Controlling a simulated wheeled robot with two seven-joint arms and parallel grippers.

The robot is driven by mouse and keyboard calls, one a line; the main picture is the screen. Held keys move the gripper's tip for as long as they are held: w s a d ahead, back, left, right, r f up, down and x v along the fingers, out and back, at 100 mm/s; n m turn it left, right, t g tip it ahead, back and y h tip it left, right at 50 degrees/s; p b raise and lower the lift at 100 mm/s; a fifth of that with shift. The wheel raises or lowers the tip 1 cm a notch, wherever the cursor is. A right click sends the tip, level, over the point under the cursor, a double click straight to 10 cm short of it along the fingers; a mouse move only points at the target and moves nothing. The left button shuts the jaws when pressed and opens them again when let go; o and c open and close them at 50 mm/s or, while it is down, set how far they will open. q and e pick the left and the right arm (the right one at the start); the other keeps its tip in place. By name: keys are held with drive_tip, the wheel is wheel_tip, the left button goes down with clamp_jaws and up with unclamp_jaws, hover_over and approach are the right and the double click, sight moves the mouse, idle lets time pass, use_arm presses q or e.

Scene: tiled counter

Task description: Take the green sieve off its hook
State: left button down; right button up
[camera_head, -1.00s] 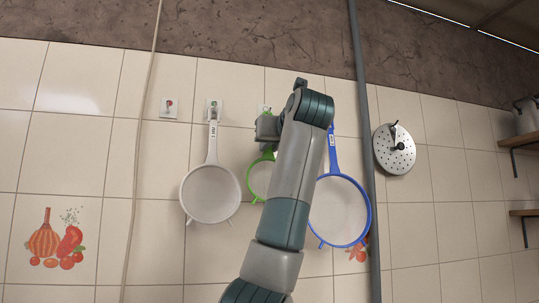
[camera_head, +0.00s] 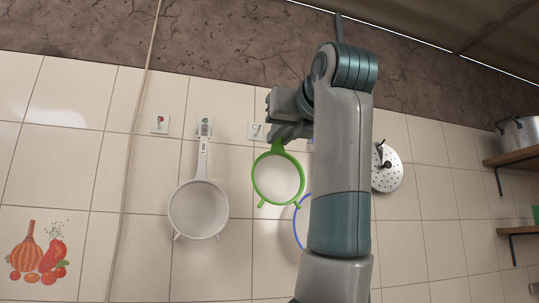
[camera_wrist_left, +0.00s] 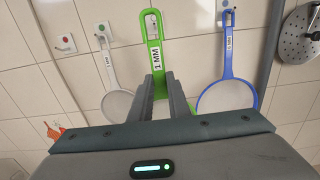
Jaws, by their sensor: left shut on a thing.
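The green sieve (camera_head: 278,178) has a round rim and a handle with a "1 MM" label. My left gripper (camera_head: 281,136) is shut on its handle. In the left wrist view the handle (camera_wrist_left: 146,90) runs between the two fingers (camera_wrist_left: 160,88), its holed end beyond them. In the head view a hook plate (camera_head: 256,131) shows with nothing hanging on it, left of the gripper. The sieve hangs below the gripper, to the right of that hook, and seems in front of the wall. My right gripper is not in view.
A white sieve (camera_head: 198,210) hangs on a hook at left. A blue sieve (camera_wrist_left: 228,95) hangs at right, mostly behind my left arm in the head view. A perforated steel skimmer (camera_head: 387,172) hangs farther right. Shelves (camera_head: 512,157) with a pot (camera_head: 520,134) stand at the right edge.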

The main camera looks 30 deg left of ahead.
use_arm(q)
drive_tip(key=v, duration=1.6)
drive_tip(key=shift+s+d, duration=0.25)
drive_tip(key=shift+s, duration=0.1)
